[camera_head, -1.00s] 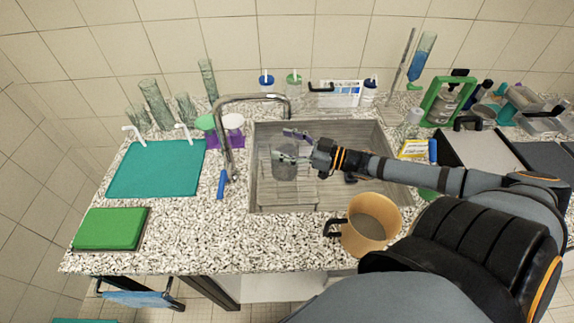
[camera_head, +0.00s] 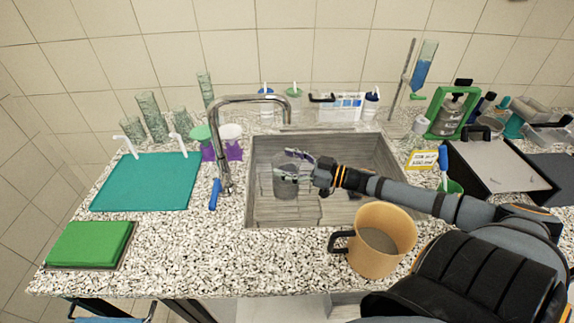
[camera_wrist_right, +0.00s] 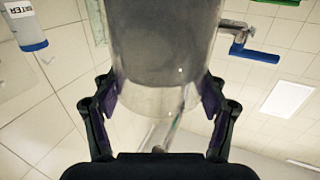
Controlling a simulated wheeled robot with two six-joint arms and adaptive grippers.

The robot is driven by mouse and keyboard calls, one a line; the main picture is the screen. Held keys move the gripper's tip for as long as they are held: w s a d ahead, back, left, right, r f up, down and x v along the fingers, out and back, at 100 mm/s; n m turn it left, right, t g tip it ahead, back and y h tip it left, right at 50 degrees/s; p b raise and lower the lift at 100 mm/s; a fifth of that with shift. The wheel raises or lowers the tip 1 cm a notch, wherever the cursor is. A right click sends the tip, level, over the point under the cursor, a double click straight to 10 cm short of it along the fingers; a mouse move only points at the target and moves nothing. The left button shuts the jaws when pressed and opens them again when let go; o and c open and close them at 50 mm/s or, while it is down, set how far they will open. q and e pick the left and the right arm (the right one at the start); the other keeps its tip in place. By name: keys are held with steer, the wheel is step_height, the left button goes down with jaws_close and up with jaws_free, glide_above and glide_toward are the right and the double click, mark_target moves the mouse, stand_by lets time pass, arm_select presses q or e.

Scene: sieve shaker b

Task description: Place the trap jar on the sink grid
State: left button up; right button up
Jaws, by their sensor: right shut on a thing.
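The trap jar (camera_head: 285,185) is a clear glass jar with a grey lower part, upright inside the sink. My right gripper (camera_head: 297,170) reaches in from the right and is shut on the trap jar. In the right wrist view the jar (camera_wrist_right: 160,45) fills the upper middle, between the two finger pads of the gripper (camera_wrist_right: 160,100). The sink grid (camera_head: 305,212) is a pale slatted panel on the sink floor, partly hidden by the jar and my arm. I cannot tell whether the jar's base touches the grid. My left gripper is not in view.
The steel sink (camera_head: 260,150) has a tall curved faucet (camera_head: 222,140) at its left. A tan pitcher (camera_head: 380,240) stands at its front right edge. A teal mat (camera_head: 145,183) and a green pad (camera_head: 88,244) lie left. Bottles and racks crowd the back right.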

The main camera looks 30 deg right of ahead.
steer(key=shift+f, duration=0.25)
steer(key=o, duration=1.7)
steer(key=shift+r, duration=0.1)
steer(key=shift+r+p, duration=0.3)
steer(key=p+v, duration=0.8)
steer(key=v, duration=0.4)
steer(key=shift+f, duration=0.15)
